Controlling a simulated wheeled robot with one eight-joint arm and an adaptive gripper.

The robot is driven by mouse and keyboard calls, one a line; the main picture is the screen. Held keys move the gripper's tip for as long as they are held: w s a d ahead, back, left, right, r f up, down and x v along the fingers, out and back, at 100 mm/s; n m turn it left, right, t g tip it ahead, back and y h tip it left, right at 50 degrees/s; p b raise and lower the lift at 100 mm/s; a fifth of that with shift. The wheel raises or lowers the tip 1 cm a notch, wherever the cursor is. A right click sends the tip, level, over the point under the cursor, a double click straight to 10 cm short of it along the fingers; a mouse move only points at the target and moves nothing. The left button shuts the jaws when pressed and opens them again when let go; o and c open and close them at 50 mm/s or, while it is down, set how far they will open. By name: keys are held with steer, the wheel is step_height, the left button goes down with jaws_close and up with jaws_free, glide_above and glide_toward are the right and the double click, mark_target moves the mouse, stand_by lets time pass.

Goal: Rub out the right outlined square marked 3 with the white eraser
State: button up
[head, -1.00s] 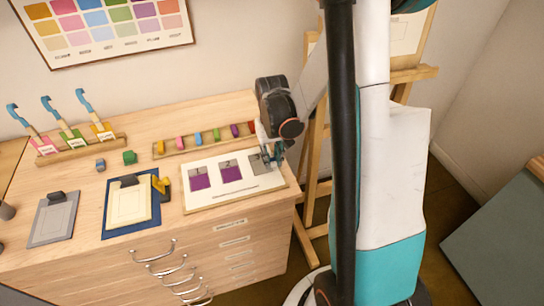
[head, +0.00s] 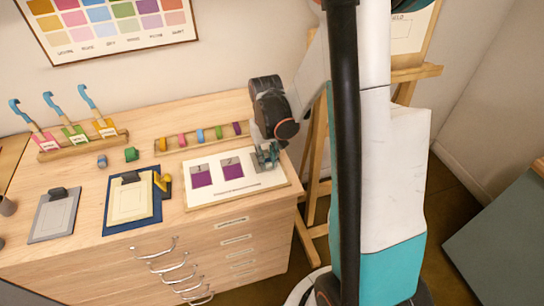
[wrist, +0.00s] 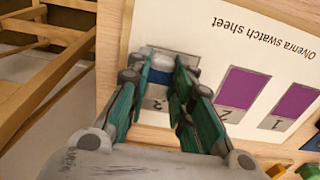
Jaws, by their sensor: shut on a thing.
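The swatch sheet (head: 236,188) lies on the cabinet top. It has a row of outlined squares, and it shows upside down in the wrist view (wrist: 215,45). Squares 1 (wrist: 290,103) and 2 (wrist: 240,92) each hold a purple patch below a grey strip. Square 3 (wrist: 156,102), at the right end of the row in the head view, looks grey in its visible parts; my fingers hide much of it. My gripper (head: 267,155) is over square 3, shut on the white eraser (wrist: 160,73), which shows white and blue between the fingertips. I cannot tell whether it touches the sheet.
A rack of coloured pieces (head: 200,138) stands behind the sheet. A clipboard on a blue mat (head: 111,222) and a grey clipboard (head: 52,216) lie to the left, near two small blocks. A brush rack (head: 85,147) is at the back left. An easel (head: 312,180) stands right.

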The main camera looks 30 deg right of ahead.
steer(key=shift+a, duration=0.25)
steer(key=shift+f, duration=0.15)
steer(key=shift+b, duration=0.3)
steer(key=shift+d, duration=0.1)
steer(key=shift+s+d, duration=0.2)
steer(key=shift+d, duration=0.5)
steer(key=shift+s+d, duration=0.15)
steer(key=shift+d, duration=0.5)
steer(key=shift+a, duration=0.1)
steer(key=shift+w+a, duration=0.2)
steer(key=shift+a, duration=0.45)
steer(key=shift+w+a, duration=0.2)
steer(key=shift+a, duration=0.45)
